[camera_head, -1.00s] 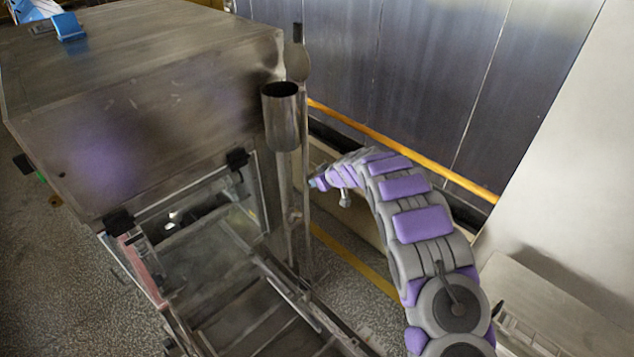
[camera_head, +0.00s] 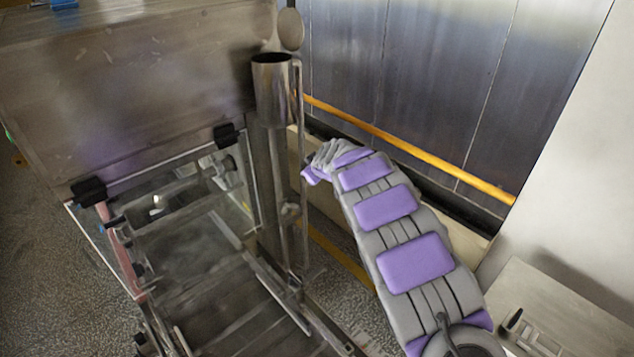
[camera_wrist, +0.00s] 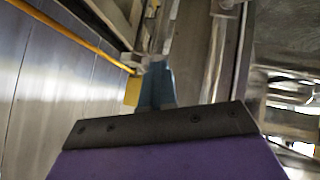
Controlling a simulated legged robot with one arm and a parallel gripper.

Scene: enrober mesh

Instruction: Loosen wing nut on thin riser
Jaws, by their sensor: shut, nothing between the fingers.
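The thin riser (camera_head: 303,165) is a slim upright metal pipe beside a thicker post below an open metal cup, in the head view. A small rounded fitting (camera_head: 290,210) sits low on these uprights; I cannot tell whether it is the wing nut. My arm's purple end is just right of the thin riser in the head view, its fingers not clear there. In the wrist view my gripper (camera_wrist: 157,85) shows blue-grey fingers, shut and empty. A metal upright (camera_wrist: 215,55) stands just right of them, apart in the picture. No wing nut can be made out there.
The steel machine housing (camera_head: 140,95) with a clear-sided opening stands left of the uprights. A yellow rail (camera_head: 400,145) runs along the dark panelled wall behind my arm. A pale box (camera_head: 560,310) stands at lower right. Speckled floor shows at far left.

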